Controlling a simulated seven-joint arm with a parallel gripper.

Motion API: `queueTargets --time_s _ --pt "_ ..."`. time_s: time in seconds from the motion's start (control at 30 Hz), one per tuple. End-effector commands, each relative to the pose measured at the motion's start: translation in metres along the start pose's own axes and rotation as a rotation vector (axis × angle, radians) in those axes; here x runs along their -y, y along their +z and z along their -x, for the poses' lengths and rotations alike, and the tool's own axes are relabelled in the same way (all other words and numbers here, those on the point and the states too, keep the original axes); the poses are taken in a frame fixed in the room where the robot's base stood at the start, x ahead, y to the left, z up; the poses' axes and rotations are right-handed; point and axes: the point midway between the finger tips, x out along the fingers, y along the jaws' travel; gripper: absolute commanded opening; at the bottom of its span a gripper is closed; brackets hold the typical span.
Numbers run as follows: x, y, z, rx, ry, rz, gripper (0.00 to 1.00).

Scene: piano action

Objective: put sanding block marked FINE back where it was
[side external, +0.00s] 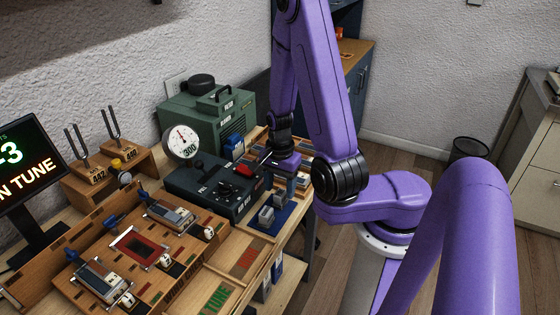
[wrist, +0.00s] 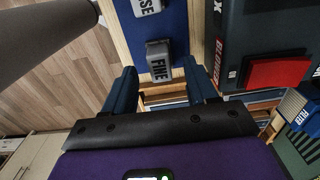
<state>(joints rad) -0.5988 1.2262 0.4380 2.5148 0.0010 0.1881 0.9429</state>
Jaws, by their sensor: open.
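The grey sanding block marked FINE (wrist: 158,62) rests on a blue mat (wrist: 178,22) in the wrist view, close to the mat's near end. A second grey block (wrist: 146,6), its lettering ending in SE, sits farther along the mat. My gripper (wrist: 160,72) is open, its two dark blue fingers on either side of the FINE block with gaps showing. It holds nothing. In the side view my gripper (side external: 284,166) is low over the bench end, above the mat (side external: 284,218). Small grey blocks (side external: 266,216) show there, but their lettering is unreadable.
A dark box with a dial gauge (side external: 182,140) and a red part (wrist: 276,72) stands close beside the mat. A green case (side external: 212,110) is behind. Wooden racks hold tuning forks (side external: 110,124) and other work. Open floor lies past the bench edge.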

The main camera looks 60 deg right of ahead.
Motion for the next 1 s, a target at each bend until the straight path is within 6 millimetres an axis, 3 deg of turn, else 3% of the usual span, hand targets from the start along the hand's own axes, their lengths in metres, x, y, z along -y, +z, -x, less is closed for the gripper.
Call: queueTargets --time_s 0.6,1.0 --pt "0.001 -0.001 0.075 -0.002 -0.003 0.000 0.57" --pt "0.006 0.003 0.094 -0.001 -0.001 0.056 0.57"
